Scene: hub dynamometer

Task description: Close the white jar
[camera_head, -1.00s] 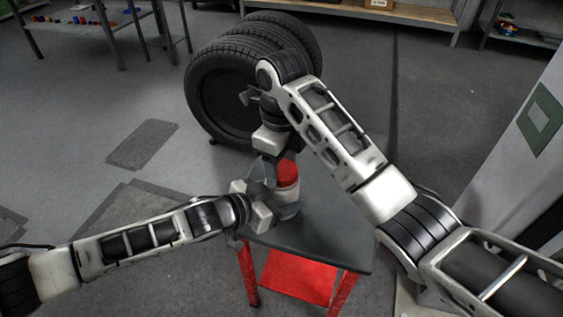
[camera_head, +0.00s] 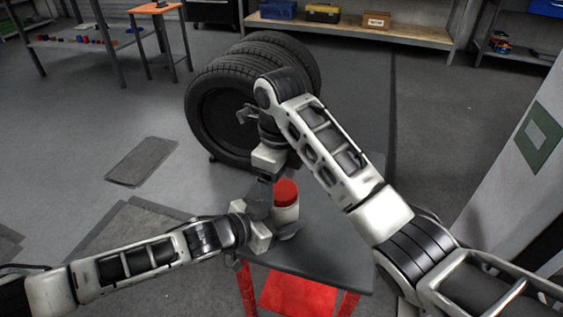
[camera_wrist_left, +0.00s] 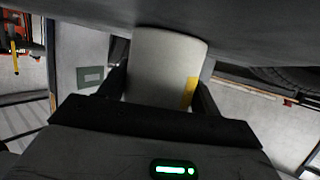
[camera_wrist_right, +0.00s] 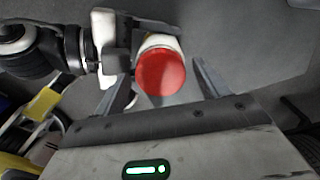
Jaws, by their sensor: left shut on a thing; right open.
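The white jar (camera_head: 287,213) stands on the small dark table, with a red lid (camera_head: 286,190) on its top. I cannot tell whether the lid is fully seated. My left gripper (camera_head: 262,226) is shut on the jar's body from the left. In the left wrist view the jar (camera_wrist_left: 165,65), with a yellow patch, sits between the fingers. My right gripper (camera_head: 274,180) is open, just behind and above the lid. In the right wrist view the lid (camera_wrist_right: 160,73) lies between the spread fingers (camera_wrist_right: 159,66), with gaps on both sides.
The table (camera_head: 325,240) has a bare dark top to the right of the jar and a red lower shelf (camera_head: 297,291). Stacked tyres (camera_head: 225,120) stand behind it. A pale panel (camera_head: 520,150) rises at the right.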

